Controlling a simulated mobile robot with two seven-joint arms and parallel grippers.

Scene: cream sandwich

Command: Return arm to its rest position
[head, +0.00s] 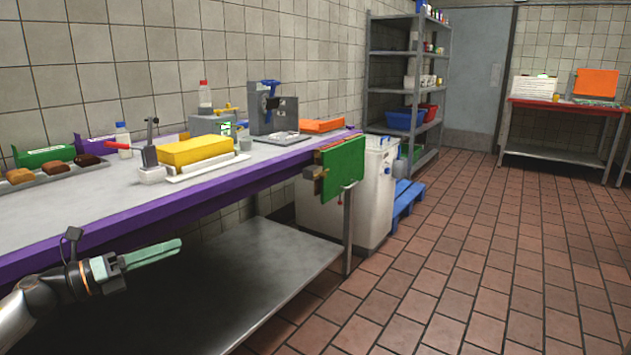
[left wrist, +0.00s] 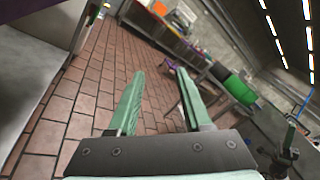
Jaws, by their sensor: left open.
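My left gripper (head: 152,255) shows at the lower left of the head view, with its pale green fingers pointing right. It is in front of the purple table edge, over the lower metal shelf. In the left wrist view its two green fingers (left wrist: 160,98) stand apart with nothing between them. The tiled floor and distant furniture show beyond them.
The worktable (head: 75,215) carries a yellow block (head: 195,150), brown pieces in a tray and a grey machine (head: 272,108). A green board (head: 342,168) hangs at its end. A white bin (head: 345,205) stands behind. The tiled floor (head: 480,260) at right is clear.

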